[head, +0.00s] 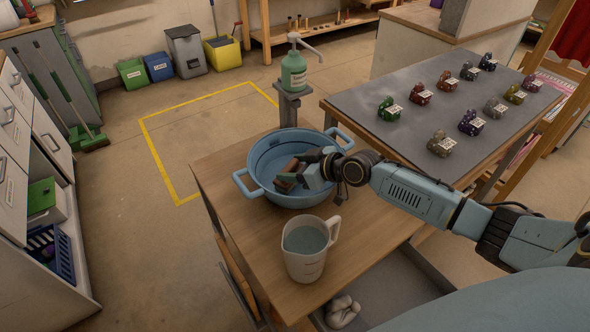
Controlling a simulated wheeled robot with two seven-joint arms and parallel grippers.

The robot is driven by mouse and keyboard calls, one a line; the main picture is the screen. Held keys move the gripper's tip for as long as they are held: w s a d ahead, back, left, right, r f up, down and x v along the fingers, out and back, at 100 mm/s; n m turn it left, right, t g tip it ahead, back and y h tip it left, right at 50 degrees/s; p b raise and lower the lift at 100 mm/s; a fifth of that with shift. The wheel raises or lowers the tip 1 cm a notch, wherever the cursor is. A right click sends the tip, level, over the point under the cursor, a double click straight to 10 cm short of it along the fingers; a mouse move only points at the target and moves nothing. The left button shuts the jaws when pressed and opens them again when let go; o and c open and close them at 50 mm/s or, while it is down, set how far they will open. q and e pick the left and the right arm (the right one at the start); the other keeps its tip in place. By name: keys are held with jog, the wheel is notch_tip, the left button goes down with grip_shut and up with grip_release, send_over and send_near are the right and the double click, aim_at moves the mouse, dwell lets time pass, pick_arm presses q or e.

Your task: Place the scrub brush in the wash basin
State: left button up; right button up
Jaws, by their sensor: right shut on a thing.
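The wash basin (262,190) is a round blue tub with two handles, standing on the wooden worktop. The scrub brush (290,168) is a small brown block inside the basin's outline. My right gripper (298,177) reaches in over the basin's right rim and is shut on the brush. The fingers hide part of the brush, and I cannot tell whether it touches the basin floor. My left gripper is not in view.
A white measuring jug (306,251) of liquid stands in front of the basin. A green pump bottle (294,72) stands behind it. A grey-topped table (440,100) with several small coloured items is to the right. Open floor lies to the left.

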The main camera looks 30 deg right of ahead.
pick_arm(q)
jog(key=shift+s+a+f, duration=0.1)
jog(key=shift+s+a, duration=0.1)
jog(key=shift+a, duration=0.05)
pick_arm(e)
jog(key=shift+f, duration=0.1)
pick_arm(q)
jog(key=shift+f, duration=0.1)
pick_arm(e)
jog(key=shift+f, duration=0.1)
jog(key=o, duration=1)
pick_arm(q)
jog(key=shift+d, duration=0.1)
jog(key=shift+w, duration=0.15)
pick_arm(e)
jog(key=shift+s+d+r, duration=0.1)
jog(key=shift+r, duration=0.1)
jog(key=p+v, duration=0.2)
jog(key=v, duration=0.9)
jog(key=shift+s+d, duration=0.1)
jog(key=shift+s, duration=0.2)
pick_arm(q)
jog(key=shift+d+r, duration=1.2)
pick_arm(e)
jog(key=shift+r, duration=0.1)
